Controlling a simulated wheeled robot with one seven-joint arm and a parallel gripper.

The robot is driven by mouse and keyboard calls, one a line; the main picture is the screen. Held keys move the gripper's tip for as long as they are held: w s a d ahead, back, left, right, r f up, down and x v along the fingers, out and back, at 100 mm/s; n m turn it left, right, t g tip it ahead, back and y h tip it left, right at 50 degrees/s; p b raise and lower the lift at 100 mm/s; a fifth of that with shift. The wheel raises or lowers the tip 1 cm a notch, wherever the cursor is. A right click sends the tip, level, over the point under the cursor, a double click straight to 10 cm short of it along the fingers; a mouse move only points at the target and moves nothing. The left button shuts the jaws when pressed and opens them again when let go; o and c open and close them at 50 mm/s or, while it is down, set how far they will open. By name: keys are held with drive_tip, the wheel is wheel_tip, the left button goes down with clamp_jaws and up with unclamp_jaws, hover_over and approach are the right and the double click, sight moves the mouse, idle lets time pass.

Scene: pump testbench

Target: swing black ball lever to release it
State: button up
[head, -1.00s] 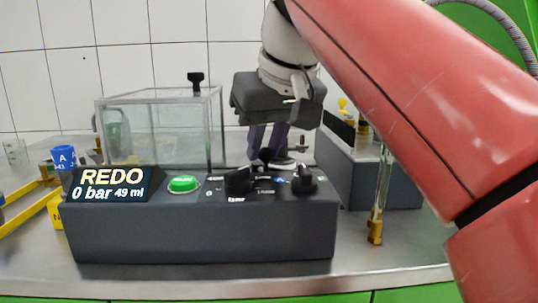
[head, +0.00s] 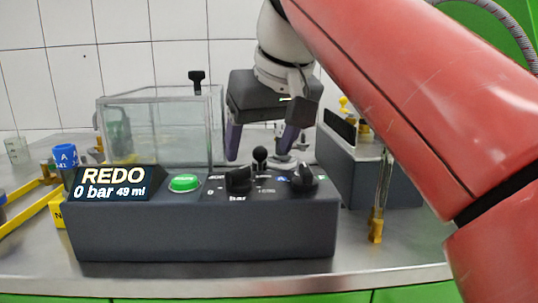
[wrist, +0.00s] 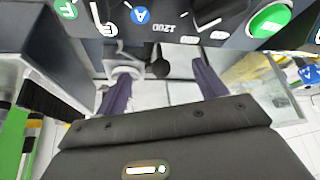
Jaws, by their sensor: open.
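The black ball lever (head: 260,154) stands upright behind the dark control box, its ball showing just above the box's top edge. My gripper (head: 260,146) is open above and behind the box, with one dark finger on each side of the ball in the head view. In the wrist view the black ball (wrist: 160,68) shows between the two finger tips of my gripper (wrist: 162,74), with a gap on both sides. I see no contact. The lower part of the lever is hidden by the box in the head view.
The control box (head: 200,230) carries a green button (head: 184,183), two black knobs (head: 238,179) and a display (head: 110,184) reading REDO, 0 bar. A clear tank (head: 160,130) stands behind it at left. A grey block (head: 350,165) and brass fitting (head: 376,230) stand at right.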

wheel_tip(320, 180, up, 2)
drive_tip(key=shift+r+p, duration=0.2)
drive_tip(key=shift+p, duration=0.9)
drive_tip(key=shift+r, duration=1.8)
